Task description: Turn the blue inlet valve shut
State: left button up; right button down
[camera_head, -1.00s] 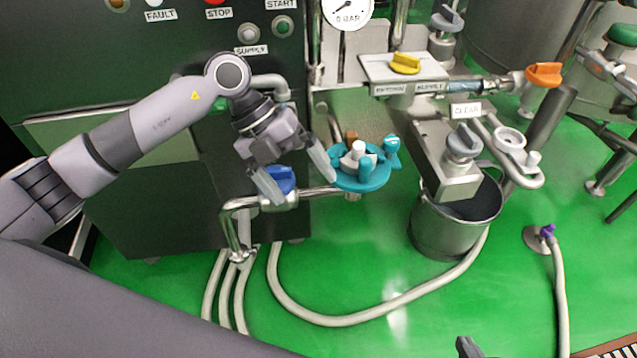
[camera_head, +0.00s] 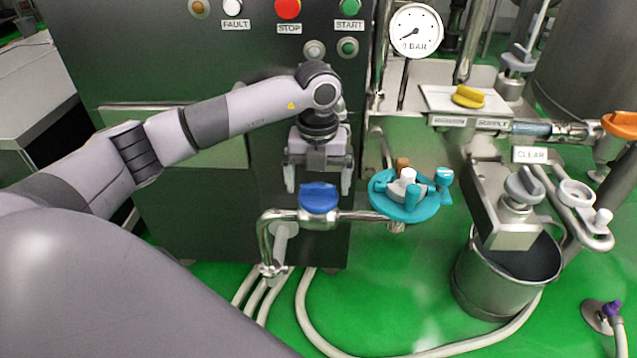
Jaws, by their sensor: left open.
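The blue inlet valve (camera_head: 319,197) has a blue handle on a horizontal steel pipe (camera_head: 345,216), left of a round teal fitting (camera_head: 404,208). My left gripper (camera_head: 318,188) points down just above and behind the blue handle. Its two fingers are spread apart, one toward each side of the handle, with nothing between them. The fingertips look level with the top of the handle; I cannot tell whether they touch it. My right gripper does not show.
The teal fitting with white and teal knobs sits close to the right of the valve. A dark cabinet with lamps and a red stop button (camera_head: 288,8) stands behind. A pressure gauge (camera_head: 416,31) reads about 0 bar. A steel bucket (camera_head: 505,275) stands at right.

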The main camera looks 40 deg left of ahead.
pick_arm(q)
jog(key=shift+f, duration=0.2)
jog(key=c, duration=1.1)
jog(key=shift+o, duration=0.2)
